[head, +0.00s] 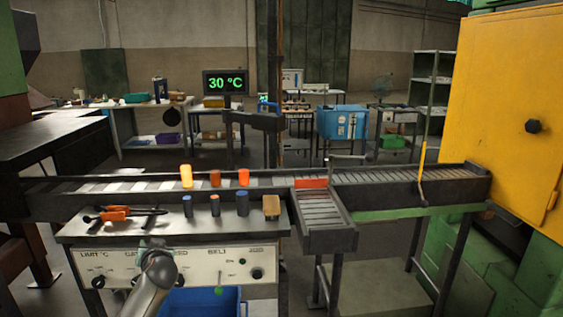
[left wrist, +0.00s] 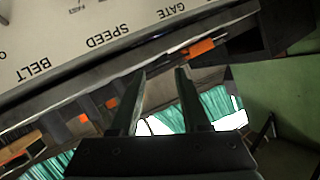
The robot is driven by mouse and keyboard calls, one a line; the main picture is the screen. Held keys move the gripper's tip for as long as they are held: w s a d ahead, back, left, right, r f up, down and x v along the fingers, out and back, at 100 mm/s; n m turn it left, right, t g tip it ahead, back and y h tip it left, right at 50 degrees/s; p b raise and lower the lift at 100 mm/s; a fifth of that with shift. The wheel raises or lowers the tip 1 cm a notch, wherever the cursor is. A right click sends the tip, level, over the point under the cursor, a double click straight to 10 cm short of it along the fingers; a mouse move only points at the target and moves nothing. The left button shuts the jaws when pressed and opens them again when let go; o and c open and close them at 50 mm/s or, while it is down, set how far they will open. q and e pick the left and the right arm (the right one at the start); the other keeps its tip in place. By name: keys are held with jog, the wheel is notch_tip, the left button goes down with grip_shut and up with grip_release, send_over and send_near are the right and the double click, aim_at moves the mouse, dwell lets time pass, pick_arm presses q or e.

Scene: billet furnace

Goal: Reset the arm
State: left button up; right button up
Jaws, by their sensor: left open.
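My left arm comes in low in the head view, in front of the control panel (head: 205,270). Its gripper is hard to make out there (head: 152,247). In the left wrist view my left gripper (left wrist: 160,72) shows two dark fingers spread apart with nothing between them. The panel (left wrist: 60,35) fills the top left of that view, tilted, with BELT, SPEED and GATE lettering. The fingers appear apart from the panel. My right gripper is in neither view.
Dark cylinders (head: 215,205) and orange-handled tongs (head: 115,213) sit on the panel's ledge. A blue bin (head: 190,303) is below. A yellow cabinet (head: 505,100) stands right. A display (head: 225,83) reads 30 °C.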

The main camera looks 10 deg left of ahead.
pick_arm(q)
jog(key=w+d+r+m+t+h, duration=0.2)
jog(key=w+d+m+t+h, duration=0.15)
jog(key=d, duration=0.25)
jog(key=w+d+r+m+t+h, duration=0.2)
jog(key=d+m+t+h, duration=0.1)
jog(key=d+h, duration=0.25)
jog(key=s+d+f+g+h, duration=0.1)
jog(key=s+d+f, duration=0.3)
jog(key=s+f, duration=0.25)
jog(key=s+d+f+g, duration=0.25)
jog(key=s+f, duration=0.25)
jog(key=f, duration=0.3)
jog(key=s+d+f+g+h, duration=0.1)
jog(key=s+d+f, duration=0.35)
jog(key=f, duration=0.35)
jog(key=s+d+f+g, duration=0.1)
jog(key=s+d+f, duration=0.1)
jog(key=s, duration=0.6)
jog(key=s+d+f+g, duration=0.1)
jog(key=s+d+f, duration=0.2)
jog(key=s, duration=0.5)
jog(key=s+d+f+g+h, duration=0.1)
jog(key=s+d+f, duration=0.1)
jog(key=s, duration=0.6)
jog(key=shift+s+d+f, duration=0.2)
jog(key=shift+d+f, duration=0.15)
jog(key=shift+f, duration=0.55)
jog(key=shift+a, duration=0.1)
